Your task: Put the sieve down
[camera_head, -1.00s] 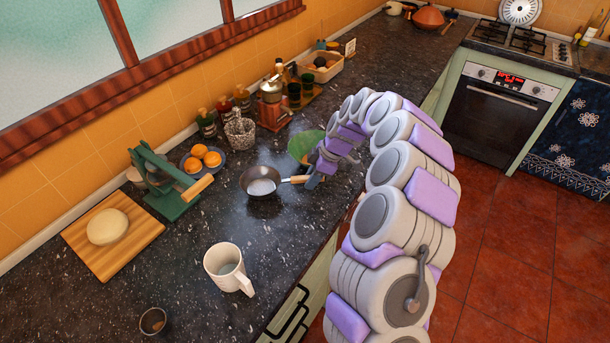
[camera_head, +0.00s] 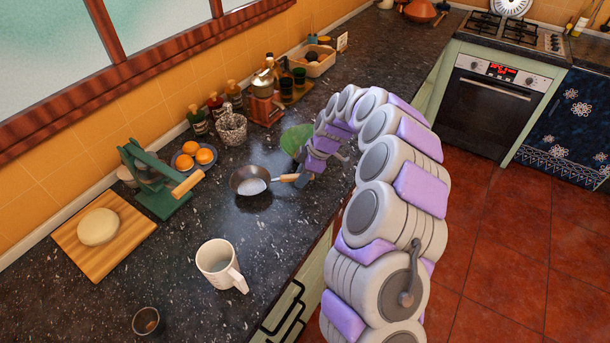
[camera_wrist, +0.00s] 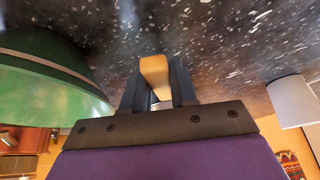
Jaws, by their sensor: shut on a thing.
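The sieve (camera_head: 250,183) looks like a small dark round pan with a pale, bright middle and a wooden handle. It is over the dark counter in the head view, with a dark shadow patch just below it. I cannot tell whether its base touches the counter. My gripper (camera_head: 302,178) is to the right of the sieve and shut on the wooden handle. In the wrist view, the handle (camera_wrist: 155,68) sits between the two dark fingers of my gripper (camera_wrist: 157,85). The sieve's round part is hidden in that view.
A green bowl (camera_head: 297,138) stands close behind my gripper and fills the left of the wrist view (camera_wrist: 45,90). A white mug (camera_head: 218,262) stands in front of the sieve. A green press (camera_head: 155,180) and a plate of oranges (camera_head: 197,157) are left. Bare counter (camera_head: 190,225) lies front-left.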

